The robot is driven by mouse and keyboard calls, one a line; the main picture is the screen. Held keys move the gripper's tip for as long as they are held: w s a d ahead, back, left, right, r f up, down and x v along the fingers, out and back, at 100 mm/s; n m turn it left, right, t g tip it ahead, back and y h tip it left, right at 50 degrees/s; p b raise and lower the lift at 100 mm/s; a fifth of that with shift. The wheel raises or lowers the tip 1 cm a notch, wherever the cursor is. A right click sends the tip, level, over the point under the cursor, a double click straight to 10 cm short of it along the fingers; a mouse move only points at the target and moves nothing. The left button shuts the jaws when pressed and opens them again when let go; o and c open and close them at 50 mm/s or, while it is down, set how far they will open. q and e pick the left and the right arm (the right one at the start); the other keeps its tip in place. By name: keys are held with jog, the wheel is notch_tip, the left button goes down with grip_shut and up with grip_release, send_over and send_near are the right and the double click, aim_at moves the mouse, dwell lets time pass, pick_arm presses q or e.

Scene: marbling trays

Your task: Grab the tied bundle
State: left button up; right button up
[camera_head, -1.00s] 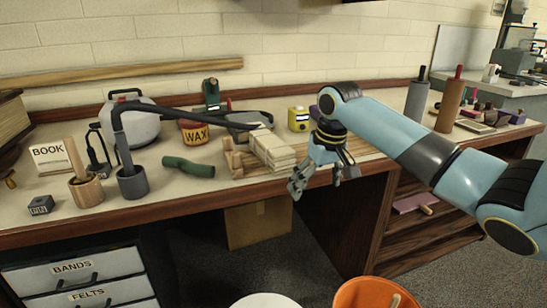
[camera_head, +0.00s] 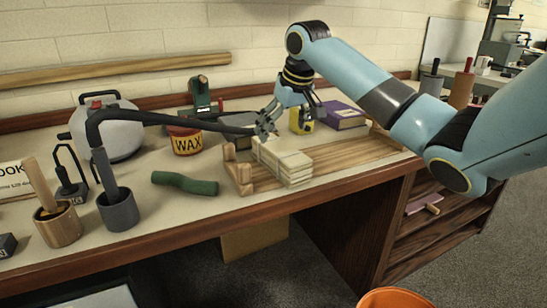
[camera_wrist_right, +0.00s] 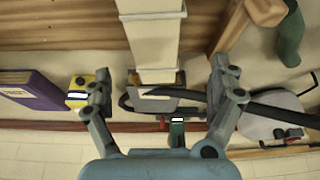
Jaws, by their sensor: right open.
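The tied bundle (camera_head: 284,164) is a pale cream stack of flat pieces with a band across it. It lies on a slatted wooden board (camera_head: 335,160) on the bench. My right gripper (camera_head: 291,120) is open and empty, above the bundle's back end. In the right wrist view the bundle (camera_wrist_right: 154,35) lies between the lines of my two spread fingers (camera_wrist_right: 160,72), ahead of the palm. I see no clear contact. My left gripper is not in view.
A dark bent arm (camera_head: 170,116) reaches across behind the bundle, close to my right gripper. A wax tin (camera_head: 187,145), green roll (camera_head: 185,183), yellow container (camera_head: 300,122) and purple book (camera_head: 342,115) stand around. The bench's front edge is right of and below the bundle.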

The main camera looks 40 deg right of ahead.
aim_at(279, 147)
jog(key=shift+x, duration=1.15)
jog(key=shift+f+b, duration=0.3)
jog(key=shift+f, duration=0.05)
jog(key=x, duration=0.2)
jog(key=b+x, duration=0.1)
jog(key=x, duration=0.2)
jog(key=shift+s+d+f, duration=0.1)
jog(key=shift+s+d, duration=0.1)
jog(key=shift+d, duration=0.05)
jog(key=shift+c, duration=0.6)
jog(key=c, duration=1.3)
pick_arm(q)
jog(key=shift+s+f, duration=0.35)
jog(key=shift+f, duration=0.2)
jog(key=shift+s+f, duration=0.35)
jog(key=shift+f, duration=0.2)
pick_arm(e)
jog(key=shift+c, duration=0.9)
jog(key=shift+r, duration=0.2)
